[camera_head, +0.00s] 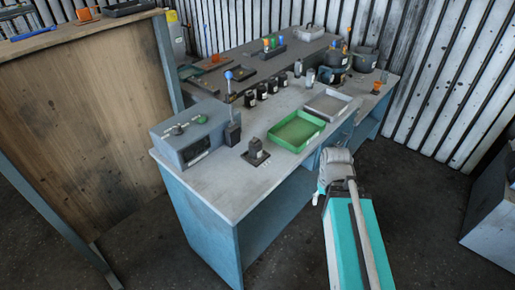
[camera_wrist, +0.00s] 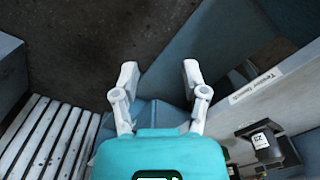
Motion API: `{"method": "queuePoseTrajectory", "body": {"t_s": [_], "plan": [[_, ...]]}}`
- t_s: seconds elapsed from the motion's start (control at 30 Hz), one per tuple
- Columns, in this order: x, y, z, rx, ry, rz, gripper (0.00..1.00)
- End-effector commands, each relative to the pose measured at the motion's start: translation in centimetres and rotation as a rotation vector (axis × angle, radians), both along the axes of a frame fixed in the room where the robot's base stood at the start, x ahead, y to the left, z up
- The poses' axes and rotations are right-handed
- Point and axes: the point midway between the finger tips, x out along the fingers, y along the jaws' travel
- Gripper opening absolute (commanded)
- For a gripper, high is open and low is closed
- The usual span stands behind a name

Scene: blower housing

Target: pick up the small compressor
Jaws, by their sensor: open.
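I cannot surely tell which thing is the small compressor. A small dark device on a square base (camera_head: 256,152) stands upright near the front edge of the workbench (camera_head: 225,190) in the head view. A dark rounded machine (camera_head: 336,60) stands at the back right of the bench beside a grey pot. My gripper (camera_wrist: 160,75) is open and empty in the wrist view, its two white fingers apart over the blue bench side and dark floor. In the head view my arm end is at the bench's front right edge, apart from both devices.
A green tray (camera_head: 296,131) and a grey tray (camera_head: 328,104) lie on the bench. A control box (camera_head: 187,137) sits at its left end, with several dark jars (camera_head: 262,90) behind. A black labelled object (camera_wrist: 266,145) shows at right in the wrist view. Dark floor lies in front.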

Motion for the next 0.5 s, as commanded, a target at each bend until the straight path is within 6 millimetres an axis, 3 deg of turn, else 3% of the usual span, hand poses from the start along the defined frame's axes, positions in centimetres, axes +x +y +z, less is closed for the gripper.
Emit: {"method": "queuePoseTrajectory", "body": {"t_s": [0.07, 0.3, 0.5], "plan": [[0.0, 0.0, 0.0, 0.000, 0.000, 0.000, 0.57], [0.5, 0.3, -0.1, -0.018, -0.004, -0.011, 1.00], [2.2, 1.8, -0.3, -0.095, -0.029, -0.059, 1.00]]}}
